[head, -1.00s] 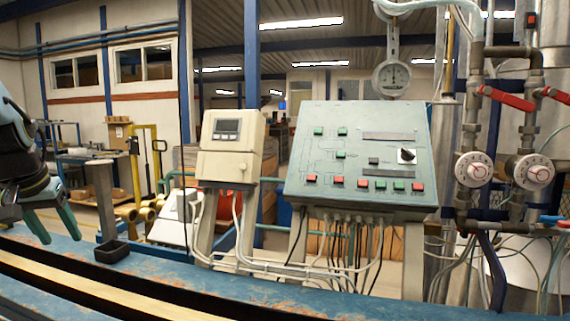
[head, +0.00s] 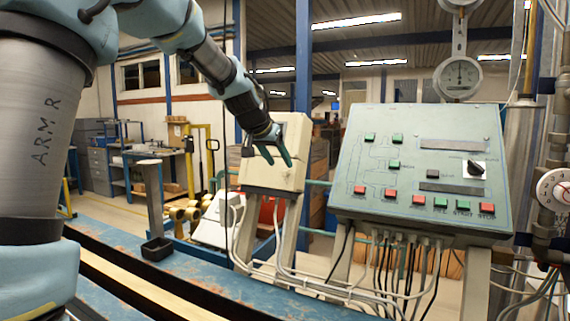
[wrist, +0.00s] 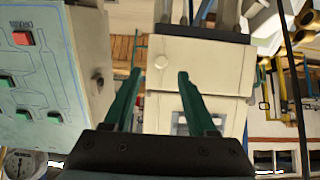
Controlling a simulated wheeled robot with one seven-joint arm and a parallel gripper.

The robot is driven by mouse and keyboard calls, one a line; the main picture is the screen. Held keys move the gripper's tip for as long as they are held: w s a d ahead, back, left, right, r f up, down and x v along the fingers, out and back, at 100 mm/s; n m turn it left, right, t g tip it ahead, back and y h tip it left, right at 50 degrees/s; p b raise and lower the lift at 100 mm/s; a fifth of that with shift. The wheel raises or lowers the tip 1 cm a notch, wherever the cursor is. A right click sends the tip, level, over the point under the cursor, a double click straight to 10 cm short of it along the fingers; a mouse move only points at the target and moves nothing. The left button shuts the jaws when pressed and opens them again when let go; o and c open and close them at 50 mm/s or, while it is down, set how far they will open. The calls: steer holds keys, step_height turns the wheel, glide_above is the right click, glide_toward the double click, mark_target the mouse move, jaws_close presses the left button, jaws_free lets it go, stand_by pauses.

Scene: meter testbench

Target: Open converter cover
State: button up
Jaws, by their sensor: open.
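The converter is a beige box (head: 290,178) on posts, left of the sloped panel. My arm and gripper hide much of its upper part in the head view. In the wrist view the converter appears upside down, with its plain cover panel (wrist: 205,62) above the display section (wrist: 228,112).
A sloped control panel (head: 405,207) with red and green buttons stands close on the right. Cables (head: 290,275) hang below the converter. A gauge (head: 458,78) stands behind the panel.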

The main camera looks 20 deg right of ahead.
mark_target(284, 172)
steer(key=shift+p+x, duration=0.65)
steer(key=shift+x, duration=1.6)
steer(key=shift+a, duration=0.1)
jaws_close()
